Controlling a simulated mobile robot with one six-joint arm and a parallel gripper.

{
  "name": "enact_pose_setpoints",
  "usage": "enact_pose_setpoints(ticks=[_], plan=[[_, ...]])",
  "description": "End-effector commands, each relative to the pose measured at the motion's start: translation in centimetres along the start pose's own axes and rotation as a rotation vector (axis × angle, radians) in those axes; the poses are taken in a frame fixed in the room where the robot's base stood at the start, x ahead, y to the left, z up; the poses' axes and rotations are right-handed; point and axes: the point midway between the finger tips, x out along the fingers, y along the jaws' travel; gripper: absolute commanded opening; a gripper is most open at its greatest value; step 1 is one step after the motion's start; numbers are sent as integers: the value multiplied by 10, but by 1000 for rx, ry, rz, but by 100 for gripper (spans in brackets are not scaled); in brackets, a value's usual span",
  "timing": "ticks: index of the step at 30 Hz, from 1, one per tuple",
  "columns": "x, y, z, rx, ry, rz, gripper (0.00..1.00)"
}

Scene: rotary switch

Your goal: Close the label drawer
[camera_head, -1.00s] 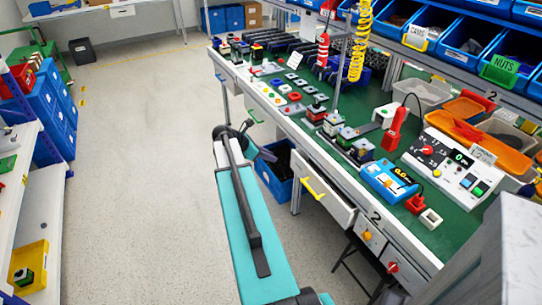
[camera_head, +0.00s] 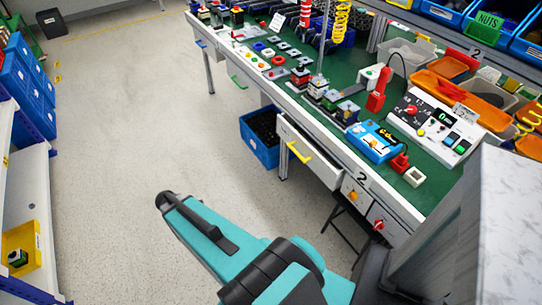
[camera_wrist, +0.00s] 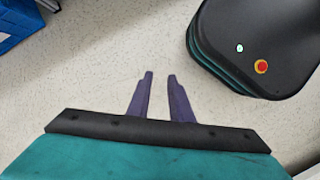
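A drawer with a white front and a yellow handle (camera_head: 299,152) sits under the workbench edge in the head view. It looks pulled out from the bench; I cannot read any label on it. My gripper (camera_wrist: 160,76) shows in the wrist view with two purple fingers apart and nothing between them. It hangs over bare floor, away from the drawer. In the head view my teal arm is at the bottom, left of and apart from the drawer, and the gripper is not seen there.
The green-topped workbench (camera_head: 262,92) carries switches, a blue meter (camera_head: 374,142) and a control box (camera_head: 437,128). A blue crate (camera_head: 259,140) stands beneath it. Small fronts with an orange knob (camera_head: 352,195) and red knob (camera_head: 378,225) are right of the drawer.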

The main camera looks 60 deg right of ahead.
Motion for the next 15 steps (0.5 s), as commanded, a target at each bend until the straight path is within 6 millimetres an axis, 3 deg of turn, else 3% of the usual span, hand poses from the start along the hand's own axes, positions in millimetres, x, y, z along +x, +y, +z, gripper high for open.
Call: enact_pose_setpoints(ticks=[1,9,15], plan=[[7,-27,-2,24,-2,-26,19],[41,-150,-2,225,-36,-166,19],[57,-217,10,356,-88,-237,19]])
